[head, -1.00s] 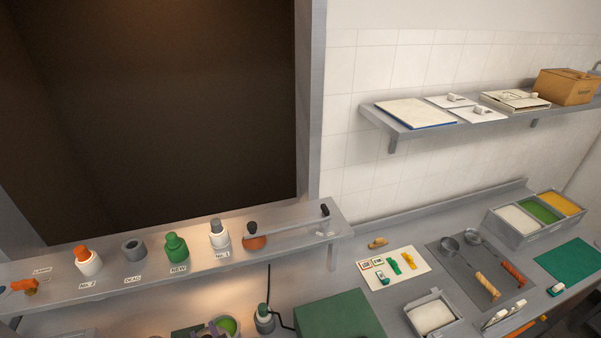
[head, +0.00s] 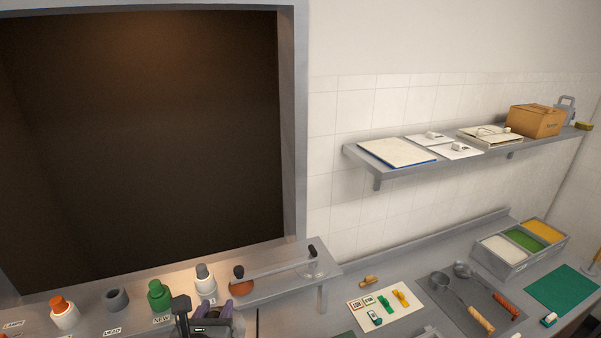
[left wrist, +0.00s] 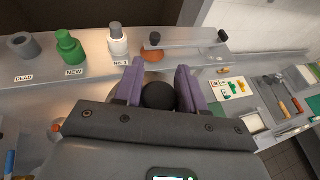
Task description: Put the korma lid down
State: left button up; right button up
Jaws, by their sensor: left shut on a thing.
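My left gripper (head: 207,312) rises at the bottom of the head view, in front of the steel ledge. Its purple fingers (left wrist: 159,88) show in the left wrist view, closed on a dark round knob (left wrist: 160,96). I take this to be the knob of the korma lid; the lid's body is hidden below the knob by my gripper. The knob is held in front of the ledge, under the white bottle labelled No. 1 (left wrist: 118,42). My right gripper is in neither view.
On the right counter lie a card with small tags (head: 384,320), ladles (head: 478,318) and a three-part tray (head: 497,262).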

pick_arm(q)
jog(key=a+r, duration=0.2)
jog(key=r, duration=0.1)
jog(key=shift+s+a+r+h, duration=0.1)
jog(key=shift+s+r+h, duration=0.05)
jog(key=shift+h, duration=0.25)
jog(key=shift+s+a+r+m, duration=0.15)
jog(key=shift+a+r+m, duration=0.15)
jog(key=shift+a+r, duration=0.55)
